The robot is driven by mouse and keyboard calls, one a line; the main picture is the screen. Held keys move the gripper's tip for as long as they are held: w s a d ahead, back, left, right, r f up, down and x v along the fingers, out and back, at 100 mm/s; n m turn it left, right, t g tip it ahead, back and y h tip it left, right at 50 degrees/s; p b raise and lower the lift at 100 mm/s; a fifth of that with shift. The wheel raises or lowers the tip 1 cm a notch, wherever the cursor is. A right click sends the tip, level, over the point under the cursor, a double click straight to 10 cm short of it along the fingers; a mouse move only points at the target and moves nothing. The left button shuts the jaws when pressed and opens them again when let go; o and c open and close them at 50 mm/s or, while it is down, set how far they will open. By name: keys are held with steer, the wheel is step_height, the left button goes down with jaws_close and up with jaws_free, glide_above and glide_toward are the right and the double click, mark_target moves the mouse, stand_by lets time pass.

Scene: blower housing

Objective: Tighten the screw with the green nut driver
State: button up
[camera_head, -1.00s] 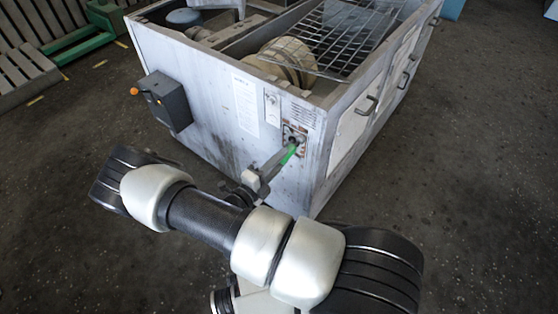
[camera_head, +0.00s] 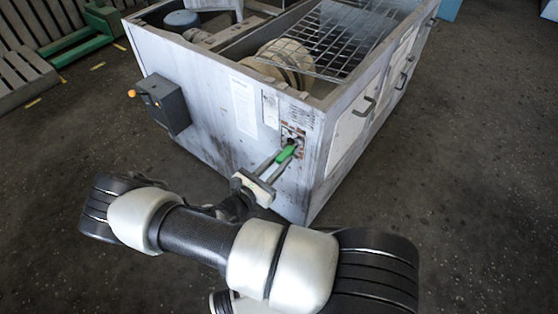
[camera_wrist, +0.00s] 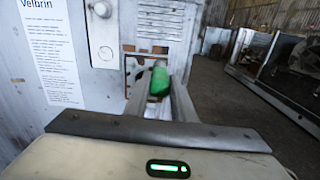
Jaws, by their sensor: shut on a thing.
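The green nut driver (camera_head: 287,153) is between the fingertips of my gripper (camera_head: 280,160), right in front of the small recessed panel (camera_head: 293,136) near the housing's front corner. In the wrist view the green nut driver (camera_wrist: 160,80) shows between the ends of the two long fingers of my gripper (camera_wrist: 158,98), which are shut on its handle. It points toward the panel opening (camera_wrist: 140,64). The driver's tip and the screw are hidden, so I cannot tell whether they touch.
The grey blower housing (camera_head: 215,110) stands on the dark floor. A grey box with an orange knob (camera_head: 163,103) sticks out from its front face at left. A wire grid (camera_head: 340,40) lies over the open top. Floor to the right (camera_head: 470,190) is clear.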

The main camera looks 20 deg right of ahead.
jaws_close()
steer(key=shift+a, duration=0.1)
steer(key=v, duration=1.2)
steer(key=shift+s+a+b, duration=0.25)
steer(key=shift+a+b, duration=0.05)
steer(key=shift+b, duration=0.1)
stand_by(0.4)
